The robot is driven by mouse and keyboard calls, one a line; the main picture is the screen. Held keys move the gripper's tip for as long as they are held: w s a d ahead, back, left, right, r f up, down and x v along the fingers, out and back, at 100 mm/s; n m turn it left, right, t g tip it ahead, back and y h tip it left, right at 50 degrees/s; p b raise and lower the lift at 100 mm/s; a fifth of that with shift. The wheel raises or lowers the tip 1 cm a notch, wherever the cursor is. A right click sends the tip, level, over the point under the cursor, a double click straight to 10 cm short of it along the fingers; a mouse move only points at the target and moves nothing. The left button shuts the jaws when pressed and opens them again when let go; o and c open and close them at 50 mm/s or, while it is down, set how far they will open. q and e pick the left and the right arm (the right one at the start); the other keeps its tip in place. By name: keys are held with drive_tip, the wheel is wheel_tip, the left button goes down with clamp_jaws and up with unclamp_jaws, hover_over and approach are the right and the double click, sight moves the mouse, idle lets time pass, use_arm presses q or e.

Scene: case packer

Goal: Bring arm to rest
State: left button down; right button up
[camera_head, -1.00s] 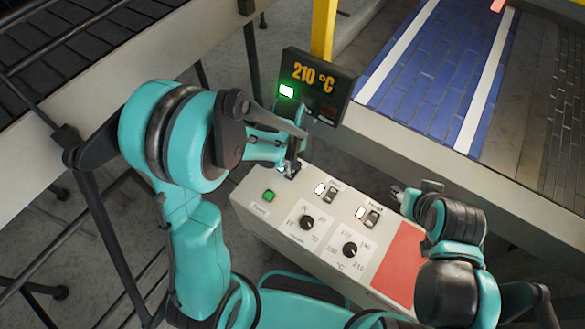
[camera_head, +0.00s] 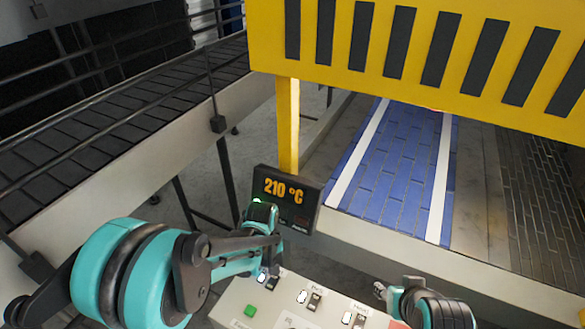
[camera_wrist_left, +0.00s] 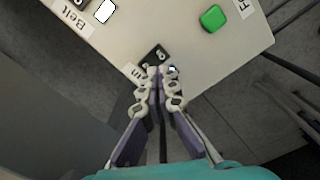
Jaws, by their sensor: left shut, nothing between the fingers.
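My left arm comes in from the left. Its gripper (camera_head: 272,262) hangs over the back-left corner of the grey control panel (camera_head: 232,300). In the left wrist view the purple-grey fingers with pale tips (camera_wrist_left: 160,80) are shut with nothing between them, at the edge of a black rocker switch (camera_wrist_left: 155,55); I cannot tell whether they touch it. That switch also shows below the gripper in the head view (camera_head: 272,283). My right gripper (camera_head: 380,290) is small at the panel's right side; its fingers are unclear.
A black display (camera_head: 285,192) reading 210 °C stands behind the panel, close to my left wrist. A green button (camera_head: 250,311) and several switches sit on the panel. A yellow guard (camera_head: 400,80) spans a blue conveyor (camera_head: 395,165). A railed roller conveyor (camera_head: 100,130) runs at left.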

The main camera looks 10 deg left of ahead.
use_arm(q)
drive_tip(key=s+a+r+m+t+b, duration=0.1)
drive_tip(key=s+a+m+t+b, duration=0.3)
drive_tip(key=s+m+t+b, duration=0.3)
drive_tip(key=s+m+b, duration=0.1)
drive_tip(key=s+b, duration=0.2)
drive_tip(key=b, duration=0.3)
drive_tip(key=shift+s+a+r+b, duration=0.15)
drive_tip(key=shift+a+r+b, duration=0.15)
drive_tip(key=shift+a+b, duration=0.1)
